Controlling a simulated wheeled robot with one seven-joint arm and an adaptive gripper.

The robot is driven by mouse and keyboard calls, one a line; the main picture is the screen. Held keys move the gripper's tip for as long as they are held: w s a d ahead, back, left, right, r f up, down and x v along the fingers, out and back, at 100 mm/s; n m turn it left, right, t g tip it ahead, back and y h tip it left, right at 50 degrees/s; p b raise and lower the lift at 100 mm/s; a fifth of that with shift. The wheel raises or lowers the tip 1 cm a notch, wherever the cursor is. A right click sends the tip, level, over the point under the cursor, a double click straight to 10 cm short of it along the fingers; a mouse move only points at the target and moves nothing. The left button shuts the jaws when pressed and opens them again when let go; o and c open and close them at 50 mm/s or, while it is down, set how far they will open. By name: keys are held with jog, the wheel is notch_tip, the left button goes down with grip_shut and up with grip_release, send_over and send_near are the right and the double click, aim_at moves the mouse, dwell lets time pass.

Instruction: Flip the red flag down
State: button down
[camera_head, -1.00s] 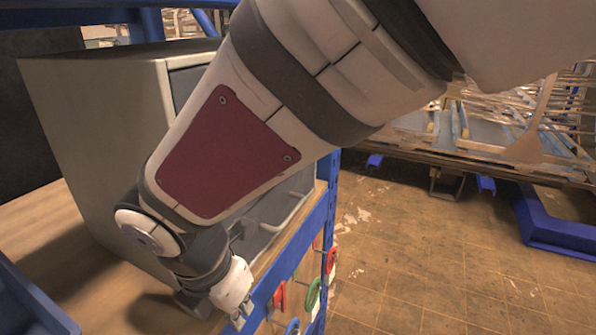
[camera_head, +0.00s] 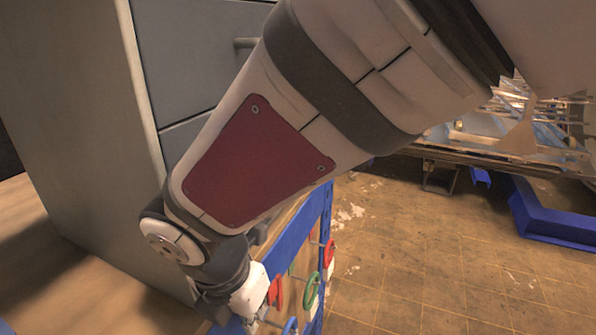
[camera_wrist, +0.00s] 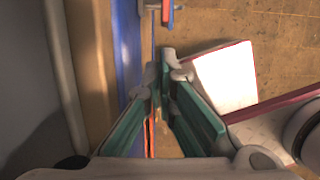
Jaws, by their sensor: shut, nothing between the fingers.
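A red flag-like part (camera_head: 275,292) shows on the blue-framed panel in the head view, just right of my gripper (camera_head: 250,319). My arm and wrist hide some of the panel around it. In the wrist view my gripper (camera_wrist: 168,72) has its green-padded fingers drawn together at the tips, with nothing held. A thin orange-red edge (camera_wrist: 151,140) shows close by the left finger; I cannot tell whether it is the flag or whether the finger touches it.
Red (camera_head: 329,254), green (camera_head: 311,291) and blue (camera_head: 290,326) rings stick out of the panel. A grey cabinet (camera_head: 75,130) stands on the wooden top (camera_head: 60,265) at left. Tiled floor (camera_head: 410,240) lies open at right, with a blue frame (camera_head: 550,215) beyond.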

jog(key=shift+w+d, duration=0.25)
jog(key=shift+w, duration=0.35)
jog(key=shift+w+d+r+p, duration=0.15)
jog(key=shift+w+r+p, duration=0.25)
jog(key=shift+w+p, duration=0.05)
jog(key=shift+w+d+r+p, duration=0.25)
jog(key=shift+w+r+p, duration=0.1)
jog(key=shift+w+p, duration=0.3)
jog(key=shift+w+d+r+p, duration=0.25)
jog(key=shift+w+r+p, duration=0.1)
jog(key=shift+w+p, duration=0.25)
jog(key=shift+w+d+r+p, duration=0.1)
jog(key=shift+w+d+p, duration=0.2)
jog(key=shift+w, duration=0.5)
jog(key=shift+w+d+r+p, duration=0.1)
jog(key=shift+w+d+p, duration=0.15)
jog(key=shift+w, duration=0.5)
jog(key=shift+s+a, duration=0.1)
